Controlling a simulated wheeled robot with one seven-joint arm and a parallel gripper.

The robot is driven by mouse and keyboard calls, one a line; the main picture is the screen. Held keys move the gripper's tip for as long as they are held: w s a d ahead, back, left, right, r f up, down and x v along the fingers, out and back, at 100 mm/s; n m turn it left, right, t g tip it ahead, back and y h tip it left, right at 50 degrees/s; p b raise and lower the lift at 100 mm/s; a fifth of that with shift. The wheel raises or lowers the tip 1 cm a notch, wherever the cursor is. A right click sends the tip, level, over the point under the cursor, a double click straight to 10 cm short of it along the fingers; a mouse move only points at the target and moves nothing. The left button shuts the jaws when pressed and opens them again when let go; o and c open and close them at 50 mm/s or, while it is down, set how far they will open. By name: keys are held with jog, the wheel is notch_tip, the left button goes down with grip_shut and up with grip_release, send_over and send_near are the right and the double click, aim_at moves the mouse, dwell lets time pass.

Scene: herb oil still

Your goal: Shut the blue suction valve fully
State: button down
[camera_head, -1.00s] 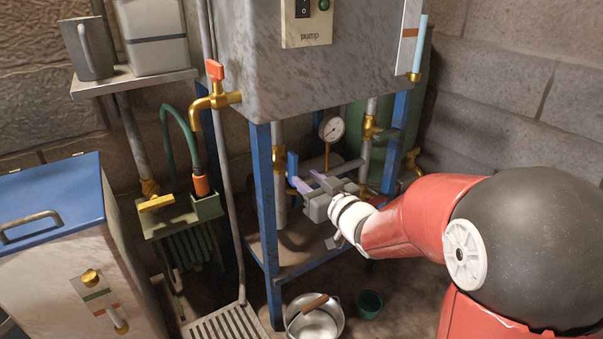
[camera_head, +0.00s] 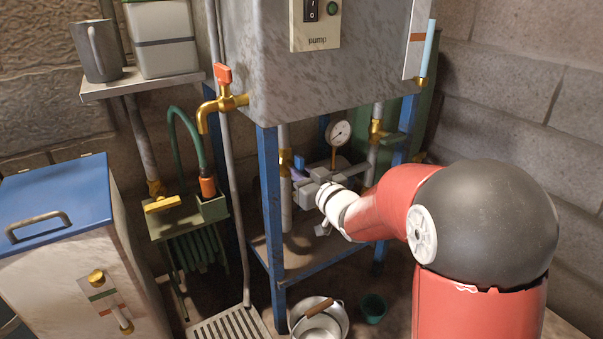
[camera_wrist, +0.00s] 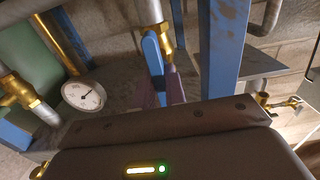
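The blue suction valve has a blue lever handle (camera_head: 299,161) low under the grey tank, on a vertical grey pipe beside the left front blue leg. In the wrist view the blue lever (camera_wrist: 152,55) stands nearly upright in front of a brass fitting on the pipe. Its lower end runs down between the two purplish fingers of my gripper (camera_wrist: 162,95). In the head view my gripper's grey body is at the lever, and its fingers are largely hidden. I cannot tell whether the fingers press on the lever.
A pressure gauge (camera_head: 338,132) stands just right of the valve, close to my gripper. Blue frame legs (camera_head: 271,220) and grey pipes crowd the space. An orange-handled tap (camera_head: 223,88) is above left. A metal bucket (camera_head: 319,325) and green cup (camera_head: 373,308) are on the floor.

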jog(key=shift+m, duration=0.3)
jog(key=m+p, duration=0.1)
jog(key=m, duration=0.3)
jog(key=shift+w+d+m, duration=0.1)
jog(key=shift+d+m, duration=0.05)
jog(key=shift+m, duration=0.15)
jog(key=m+p, duration=0.2)
jog(key=m, duration=0.2)
jog(key=shift+d+m, duration=0.1)
jog(key=shift+m, duration=0.2)
jog(key=m+p, duration=0.2)
jog(key=m, duration=0.2)
jog(key=shift+f+m, duration=0.1)
jog(key=shift+m, duration=0.2)
jog(key=shift+f+m+p, duration=0.15)
jog(key=shift+m+p, duration=0.55)
jog(key=shift+m, duration=0.3)
jog(key=shift+f+m+p, duration=0.1)
jog(key=shift+m+p, duration=0.55)
jog(key=shift+m, duration=0.35)
jog(key=c, duration=1.5)
grip_release()
jog(key=shift+o, duration=0.2)
